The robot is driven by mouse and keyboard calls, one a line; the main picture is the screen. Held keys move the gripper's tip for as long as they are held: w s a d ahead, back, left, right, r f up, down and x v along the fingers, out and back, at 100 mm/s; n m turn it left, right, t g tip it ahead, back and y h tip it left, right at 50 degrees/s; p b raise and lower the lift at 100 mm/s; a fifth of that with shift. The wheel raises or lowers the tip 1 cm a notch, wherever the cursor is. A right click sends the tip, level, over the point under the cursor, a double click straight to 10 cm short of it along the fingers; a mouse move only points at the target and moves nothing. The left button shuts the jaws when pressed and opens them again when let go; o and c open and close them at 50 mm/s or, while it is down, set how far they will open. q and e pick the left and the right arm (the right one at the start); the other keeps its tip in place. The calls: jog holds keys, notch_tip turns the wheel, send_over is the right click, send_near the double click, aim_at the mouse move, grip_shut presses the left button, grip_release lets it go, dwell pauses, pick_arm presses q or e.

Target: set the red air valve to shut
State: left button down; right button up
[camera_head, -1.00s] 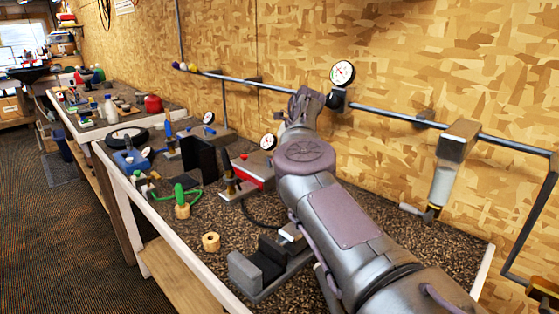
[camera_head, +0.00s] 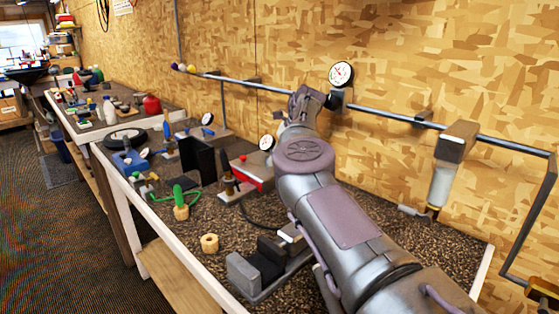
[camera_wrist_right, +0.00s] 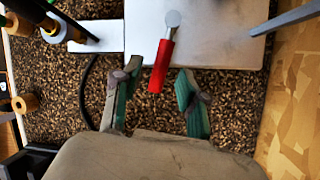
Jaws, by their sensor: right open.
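The red valve handle (camera_wrist_right: 161,66) shows in the right wrist view, hanging from a round metal pivot at the edge of a pale grey box (camera_wrist_right: 205,25). My right gripper (camera_wrist_right: 158,75) is open, with one green-padded finger on each side of the handle. Gaps show between the handle and both fingers. In the head view a red part (camera_head: 262,183) shows on the front of the grey box beside my right arm. My right gripper's fingers are hidden there. My left gripper is not in view.
A gauge (camera_head: 267,143) stands near the box, and another (camera_head: 341,74) is on the wall pipe. The right bench end looks clear.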

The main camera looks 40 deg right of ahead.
jog(key=v, duration=1.1)
jog(key=shift+s+r, duration=0.15)
jog(key=shift+r, duration=0.1)
jog(key=shift+d, duration=0.1)
jog(key=shift+c, duration=0.3)
